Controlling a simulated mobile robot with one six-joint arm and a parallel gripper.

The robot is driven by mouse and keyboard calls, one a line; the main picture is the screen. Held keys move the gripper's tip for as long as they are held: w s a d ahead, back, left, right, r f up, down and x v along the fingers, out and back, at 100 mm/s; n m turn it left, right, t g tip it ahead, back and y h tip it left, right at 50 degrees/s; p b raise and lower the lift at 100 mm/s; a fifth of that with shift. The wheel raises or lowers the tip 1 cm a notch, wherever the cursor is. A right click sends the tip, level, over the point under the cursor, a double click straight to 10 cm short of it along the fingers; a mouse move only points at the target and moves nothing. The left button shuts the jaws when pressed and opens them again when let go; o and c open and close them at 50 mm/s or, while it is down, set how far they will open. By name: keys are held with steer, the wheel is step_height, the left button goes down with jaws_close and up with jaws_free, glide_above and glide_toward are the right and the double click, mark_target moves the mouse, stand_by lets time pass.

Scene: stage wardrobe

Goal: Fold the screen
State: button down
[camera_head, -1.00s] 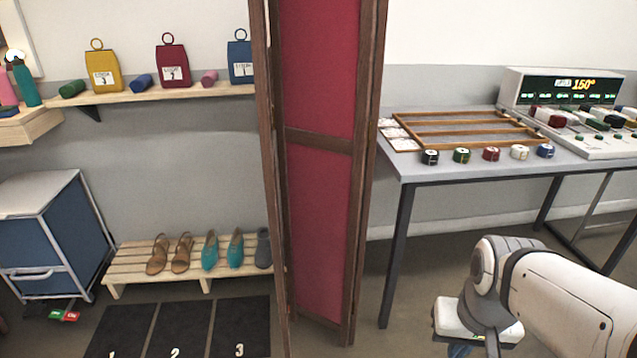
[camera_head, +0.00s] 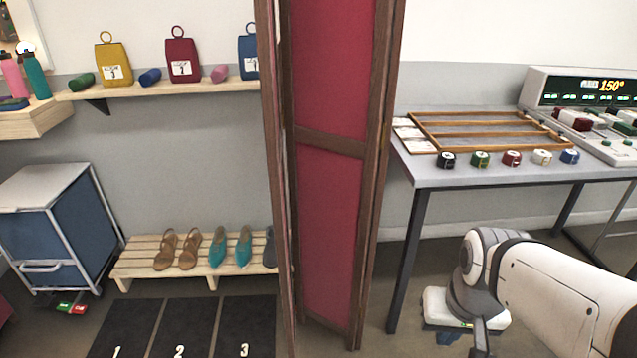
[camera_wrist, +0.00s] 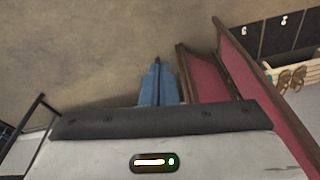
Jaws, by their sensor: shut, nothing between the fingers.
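The folding screen, with red panels in dark wooden frames, stands upright in the middle of the head view (camera_head: 330,215). Its panels are seen at a steep angle, close together at the left and right edges. In the wrist view, two red panels (camera_wrist: 243,78) stand at an angle to the right of my gripper (camera_wrist: 157,65). The blue fingers are shut with nothing between them, pointing along the floor and apart from the screen. In the head view, my arm is at lower right of the screen, and the fingertips are not clearly seen.
A grey table (camera_head: 450,178) with a wooden rack (camera_head: 490,130) and several small rolls stands right of the screen. Left are a shoe bench (camera_head: 140,262), dark numbered mats (camera_head: 185,315), a wall shelf (camera_head: 200,87) and a blue cart (camera_head: 80,220). Bare floor lies around my gripper.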

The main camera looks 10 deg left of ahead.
steer(key=w+a+f+n+t+y+b, duration=0.25)
steer(key=w+a, duration=0.45)
steer(key=a, duration=0.4)
steer(key=t+y+b, duration=0.2)
steer(key=t+b, duration=0.6)
steer(key=t, duration=0.5)
glide_toward(276, 226)
steer(key=v, duration=0.7)
steer(key=p+x, duration=0.6)
steer(key=x, duration=0.7)
steer(key=shift+w, duration=0.35)
steer(key=shift+w+a, duration=0.1)
